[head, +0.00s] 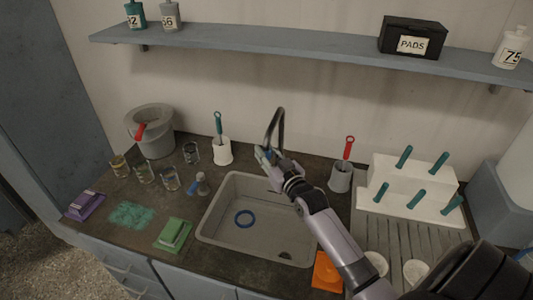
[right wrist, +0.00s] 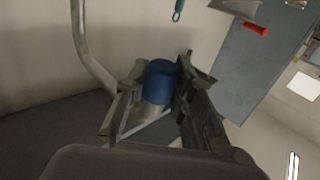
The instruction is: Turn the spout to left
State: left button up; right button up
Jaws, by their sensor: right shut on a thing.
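The faucet spout (head: 276,124) is a dark curved pipe standing behind the sink (head: 207,222). Its arch rises at the back and its free end comes down at the left, toward the sink. In the right wrist view the spout's pipe (right wrist: 86,48) rises at the left, and a blue spout end (right wrist: 160,82) sits between the fingers. My right gripper (head: 267,156) is shut on the spout end; it also shows in the right wrist view (right wrist: 155,95). The gripper hides part of the spout's lower end. My left gripper is not in view.
A blue ring (head: 244,212) lies in the sink. A white brush holder (head: 222,151) stands left of the spout, a grey one (head: 341,177) to the right. A small brush (head: 202,186) and green sponge (head: 174,232) sit left of the sink. A shelf (head: 290,40) runs above.

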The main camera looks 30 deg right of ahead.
jog(key=shift+w, duration=0.1)
grip_shut()
jog(key=shift+w+a+r, duration=0.1)
jog(key=shift+w+a, duration=0.3)
jog(key=w+a+b, duration=0.1)
jog(key=w+a, duration=0.2)
jog(key=w, duration=0.5)
jog(key=shift+w+a+b, duration=0.3)
jog(key=shift+w+a, duration=0.05)
jog(key=shift+a, duration=0.05)
jog(key=o, duration=1)
grip_release()
jog(key=shift+c, duration=0.2)
jog(key=shift+s, duration=0.15)
jog(key=s, duration=1.1)
jog(key=shift+s+a, duration=0.4)
jog(key=shift+a, duration=0.05)
